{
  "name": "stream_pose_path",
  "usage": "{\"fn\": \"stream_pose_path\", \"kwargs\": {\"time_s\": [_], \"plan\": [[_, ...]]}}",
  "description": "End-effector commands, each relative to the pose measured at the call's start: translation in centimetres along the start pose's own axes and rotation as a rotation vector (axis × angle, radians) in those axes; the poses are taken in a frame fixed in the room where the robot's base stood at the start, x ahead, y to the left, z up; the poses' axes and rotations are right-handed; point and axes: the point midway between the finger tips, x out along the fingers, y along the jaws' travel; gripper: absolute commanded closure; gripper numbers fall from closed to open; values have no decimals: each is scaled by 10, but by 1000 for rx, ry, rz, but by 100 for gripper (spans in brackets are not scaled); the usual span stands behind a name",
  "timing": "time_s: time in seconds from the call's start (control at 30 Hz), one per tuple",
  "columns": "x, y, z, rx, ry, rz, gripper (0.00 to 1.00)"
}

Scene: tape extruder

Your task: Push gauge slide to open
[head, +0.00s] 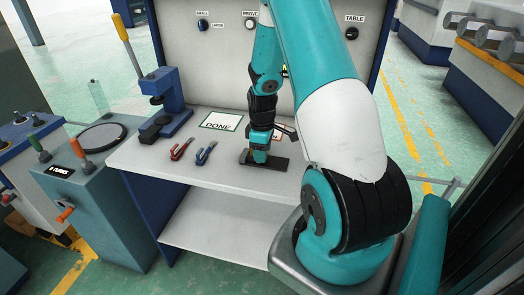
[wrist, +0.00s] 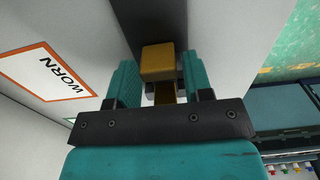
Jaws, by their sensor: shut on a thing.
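The gauge (head: 280,164) is a dark flat bar lying on the bench top, below my gripper (head: 260,152). In the wrist view the dark bar (wrist: 160,18) runs up the picture, and a yellow slide block (wrist: 158,60) sits on it. My gripper (wrist: 160,78) is shut on the yellow slide block, with one teal finger on each side of it. The gripper hides part of the bar and the lower part of the block. How far the slide stands along the gauge cannot be told.
A white WORN card (wrist: 58,72) with an orange border lies left of the bar in the wrist view. A DONE card (head: 220,121), red pliers (head: 182,149), blue pliers (head: 206,153) and a blue press (head: 170,100) stand to the left. The bench front (head: 220,170) is clear.

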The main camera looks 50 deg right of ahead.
Motion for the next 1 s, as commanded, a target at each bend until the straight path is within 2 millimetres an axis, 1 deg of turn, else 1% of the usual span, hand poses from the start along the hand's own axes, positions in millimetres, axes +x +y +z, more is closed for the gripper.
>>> {"fn": "stream_pose_path", "kwargs": {"time_s": [0.07,0.23,0.5,0.53,0.57,0.6,0.87,0.97,1.0], "plan": [[-1,0,6,1,-1,0,96],[-1,1,29,4,0,0,96],[0,1,33,3,-5,0,96],[0,1,33,3,-5,0,49],[0,1,33,3,-5,0,42],[0,1,33,3,-5,0,40],[-1,0,31,0,-1,1,40],[-8,1,30,0,0,3,40],[-14,1,30,0,1,4,40]]}}
